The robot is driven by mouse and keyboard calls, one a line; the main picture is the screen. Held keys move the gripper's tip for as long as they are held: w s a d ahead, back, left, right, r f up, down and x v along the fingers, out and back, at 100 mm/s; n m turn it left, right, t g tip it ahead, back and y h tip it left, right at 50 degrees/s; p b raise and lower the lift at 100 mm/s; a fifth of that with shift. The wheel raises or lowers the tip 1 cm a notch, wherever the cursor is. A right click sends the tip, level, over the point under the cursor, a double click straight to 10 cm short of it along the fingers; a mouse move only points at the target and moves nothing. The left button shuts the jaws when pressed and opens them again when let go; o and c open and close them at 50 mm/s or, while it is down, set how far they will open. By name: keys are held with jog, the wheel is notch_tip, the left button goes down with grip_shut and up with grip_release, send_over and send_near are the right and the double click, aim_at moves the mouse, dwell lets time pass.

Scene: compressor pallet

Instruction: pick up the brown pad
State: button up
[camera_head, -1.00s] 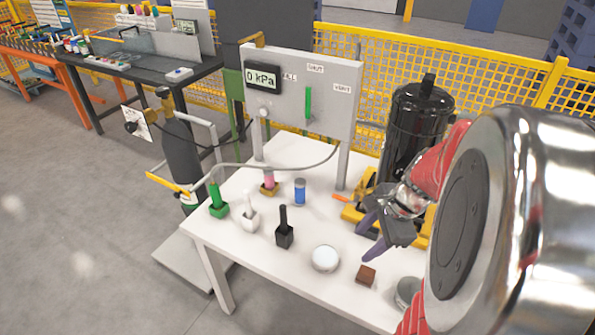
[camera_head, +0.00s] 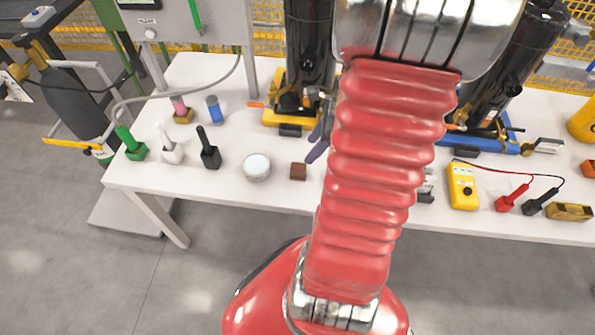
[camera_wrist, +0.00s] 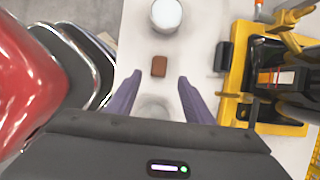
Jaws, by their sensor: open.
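The brown pad (camera_head: 298,171) is a small brown block lying on the white table, to the right of a round white-topped tin (camera_head: 256,167). In the wrist view the brown pad (camera_wrist: 159,66) lies just beyond my fingertips, with the tin (camera_wrist: 166,15) behind it. My gripper (camera_wrist: 155,82) has its two purple fingers spread with nothing held between them. In the head view my arm hides most of the gripper, and only a purple finger (camera_head: 317,150) shows right of the pad.
A black cylinder on a yellow base (camera_head: 285,117) stands behind the pad. Green, white and black handled pieces stand to the left, with the black one (camera_head: 209,150) nearest. A yellow multimeter (camera_head: 462,186) lies right of my arm. The white table's front edge (camera_head: 270,203) is close to the pad.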

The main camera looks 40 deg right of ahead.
aim_at(297, 166)
jog(key=shift+x, duration=3.5)
jog(key=shift+x, duration=2.6)
jog(key=shift+w, duration=0.1)
jog(key=shift+c, duration=0.5)
jog(key=c, duration=0.9)
